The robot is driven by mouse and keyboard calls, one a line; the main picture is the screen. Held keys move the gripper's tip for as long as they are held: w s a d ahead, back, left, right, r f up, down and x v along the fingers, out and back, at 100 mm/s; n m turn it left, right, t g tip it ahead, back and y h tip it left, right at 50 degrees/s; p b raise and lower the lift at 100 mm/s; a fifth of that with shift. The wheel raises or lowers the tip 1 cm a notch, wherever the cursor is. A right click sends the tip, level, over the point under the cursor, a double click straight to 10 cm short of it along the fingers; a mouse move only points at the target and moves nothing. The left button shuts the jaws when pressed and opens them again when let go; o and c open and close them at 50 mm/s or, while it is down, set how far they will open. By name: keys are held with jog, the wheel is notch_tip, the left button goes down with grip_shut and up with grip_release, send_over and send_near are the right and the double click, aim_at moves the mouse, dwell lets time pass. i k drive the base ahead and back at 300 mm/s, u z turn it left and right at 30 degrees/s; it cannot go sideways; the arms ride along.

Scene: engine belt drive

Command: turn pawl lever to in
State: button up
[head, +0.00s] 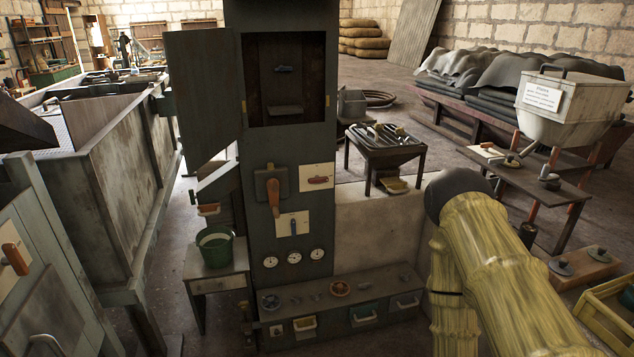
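Several levers show in the head view, and I cannot read which one is the pawl lever. On the dark green column, a large lever with an orange handle (273,198) hangs down from a dark square plate. To its right, a red handle (318,180) lies about level on a white plate. Below, a blue handle (293,227) stands upright on another white plate. A further orange-handled lever (15,259) is on a panel at the far left. Labels are too small to read. My gripper is out of view; only my yellow-sleeved arm shows at the right.
The column's cabinet door (205,95) stands open to the left. Three round gauges (294,257) sit below the levers, above a low bench (345,283). A green bucket (215,248) stands on a small table at the left. A tool stand (385,148) is to the right.

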aim_at(317, 180)
jog(key=u, duration=0.3)
jog(key=i, duration=1.05)
jog(key=u, duration=0.1)
